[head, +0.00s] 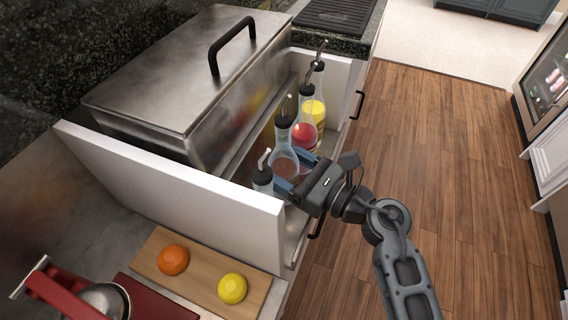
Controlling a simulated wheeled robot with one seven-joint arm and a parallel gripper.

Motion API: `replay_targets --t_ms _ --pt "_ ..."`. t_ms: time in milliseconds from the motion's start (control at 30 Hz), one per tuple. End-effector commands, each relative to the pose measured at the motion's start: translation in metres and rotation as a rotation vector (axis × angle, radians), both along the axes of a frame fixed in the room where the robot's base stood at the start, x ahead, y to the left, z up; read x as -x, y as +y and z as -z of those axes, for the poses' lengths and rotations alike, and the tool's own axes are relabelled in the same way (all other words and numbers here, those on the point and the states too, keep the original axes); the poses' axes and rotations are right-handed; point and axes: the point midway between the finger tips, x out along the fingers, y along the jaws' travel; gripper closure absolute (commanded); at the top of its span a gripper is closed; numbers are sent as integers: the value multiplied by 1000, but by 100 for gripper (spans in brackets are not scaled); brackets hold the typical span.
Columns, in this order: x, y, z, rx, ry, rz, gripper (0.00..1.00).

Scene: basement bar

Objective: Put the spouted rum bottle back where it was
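A row of spouted bottles stands in a narrow white-walled bay beside the steel box. The one at my gripper has a dark cap and brownish-red contents (284,160); it looks like the rum bottle, but no label is readable. My gripper (287,176) reaches in from the right, with its blue-grey fingers on either side of this bottle's lower body. I cannot tell whether they press on it. The bottle looks upright, and its base is hidden. A dark-capped bottle (262,179) is just nearer, mostly hidden by the white panel. A red-filled bottle (304,134) and a yellow-filled bottle (316,108) stand behind.
A white panel (180,195) walls the near side of the bay. The lidded steel box (185,85) rises at left. A cutting board (200,283) holds an orange (173,260) and a lemon (232,288). A red press (75,295) is nearby. Wooden floor (440,150) is open at right.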

Motion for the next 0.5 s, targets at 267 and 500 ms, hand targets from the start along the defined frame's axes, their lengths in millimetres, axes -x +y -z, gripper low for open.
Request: replay_targets --t_ms 267,500 --pt "0 0 0 1 1 0 3" --pt "1 -1 2 2 2 0 3"
